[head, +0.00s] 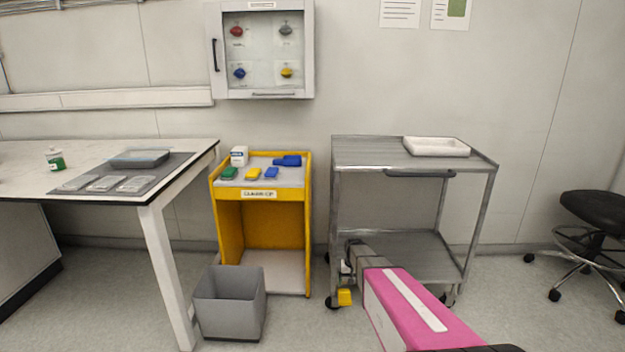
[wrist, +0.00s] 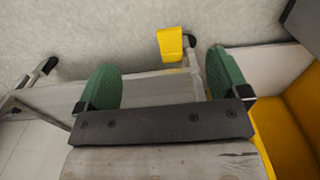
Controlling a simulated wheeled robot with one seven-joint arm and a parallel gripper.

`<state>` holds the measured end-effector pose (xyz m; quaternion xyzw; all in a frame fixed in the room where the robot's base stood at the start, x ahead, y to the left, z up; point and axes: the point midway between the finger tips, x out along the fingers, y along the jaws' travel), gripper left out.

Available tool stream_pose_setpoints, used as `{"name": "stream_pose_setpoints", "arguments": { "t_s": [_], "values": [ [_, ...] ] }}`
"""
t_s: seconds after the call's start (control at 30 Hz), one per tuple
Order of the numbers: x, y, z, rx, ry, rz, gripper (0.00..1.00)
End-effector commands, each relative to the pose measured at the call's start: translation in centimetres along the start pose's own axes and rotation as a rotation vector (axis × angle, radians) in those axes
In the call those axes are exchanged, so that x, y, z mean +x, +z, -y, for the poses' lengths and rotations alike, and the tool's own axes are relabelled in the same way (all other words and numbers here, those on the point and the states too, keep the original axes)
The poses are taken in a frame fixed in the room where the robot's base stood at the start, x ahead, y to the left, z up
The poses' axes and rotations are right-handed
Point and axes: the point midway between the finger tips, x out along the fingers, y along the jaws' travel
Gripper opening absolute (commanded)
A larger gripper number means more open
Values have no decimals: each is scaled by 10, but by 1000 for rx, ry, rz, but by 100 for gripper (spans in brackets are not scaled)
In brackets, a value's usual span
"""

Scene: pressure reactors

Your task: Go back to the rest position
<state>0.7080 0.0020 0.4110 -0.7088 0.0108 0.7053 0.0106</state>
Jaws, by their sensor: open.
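My gripper (head: 347,264) hangs low in front of the grey metal cart, at the end of my pink arm. In the wrist view its two green finger pads stand wide apart with nothing between them, so my gripper (wrist: 164,82) is open and empty. A yellow piece (head: 344,297) sits low at the cart's front left caster, just below my gripper. The yellow piece also shows in the wrist view (wrist: 170,44), beyond the fingers and apart from them. My arm hides part of the cart's lower right side.
The metal cart (head: 372,155) carries a white tray (head: 436,147). Left of it stand a yellow clean-up stand (head: 216,205) with several small items, a grey bin (head: 230,312) and a white table (head: 95,150). A wall cabinet (head: 262,50) hangs behind. A black stool (head: 595,210) stands right.

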Motion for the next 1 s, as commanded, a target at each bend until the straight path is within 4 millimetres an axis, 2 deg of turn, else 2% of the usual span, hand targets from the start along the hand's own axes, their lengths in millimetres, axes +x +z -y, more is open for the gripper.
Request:
{"name": "stream_pose_setpoints", "arguments": {
  "t_s": [0.03,0.3,0.4,0.5,0.67,1.0],
  "values": [
    [-26,36,-2,-3,0,-2,94],
    [-115,156,-6,-19,0,-3,94],
    [-138,192,-8,-23,0,-2,94],
    [-154,216,-9,-27,0,-2,94],
    [-164,231,-9,-30,0,-2,94],
    [-164,230,-9,-30,0,-1,94]
  ]
}}
